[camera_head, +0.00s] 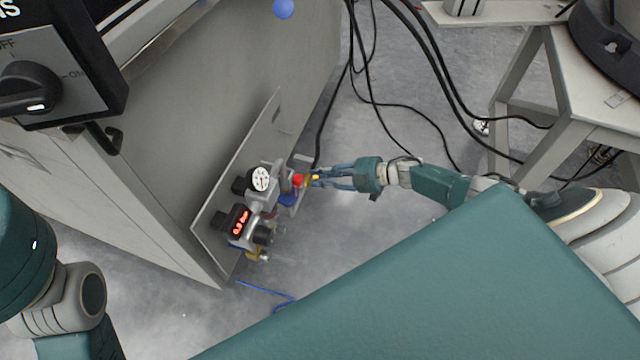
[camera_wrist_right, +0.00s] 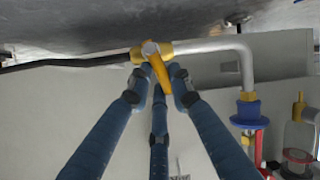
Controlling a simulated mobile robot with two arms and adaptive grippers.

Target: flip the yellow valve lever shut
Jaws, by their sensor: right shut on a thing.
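The yellow valve lever (camera_wrist_right: 159,68) shows in the right wrist view, hanging down and slightly to the right from its brass-coloured valve on a pipe. My right gripper (camera_wrist_right: 160,92) has its blue fingers around the lever's lower end and is shut on it. In the head view the lever (camera_head: 314,177) is a small yellow spot beside a red part, and the right gripper (camera_head: 322,179) reaches it from the right. The fingers partly hide the lever there. My left gripper is out of view; only parts of my left arm show.
The valve belongs to an air unit on a panel (camera_head: 212,218), with a round gauge (camera_head: 261,179) and a red-lit display (camera_head: 239,221). A grey pipe (camera_wrist_right: 215,46) with a blue fitting (camera_wrist_right: 248,112) runs right of the lever. Black cables (camera_head: 370,90) hang behind.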

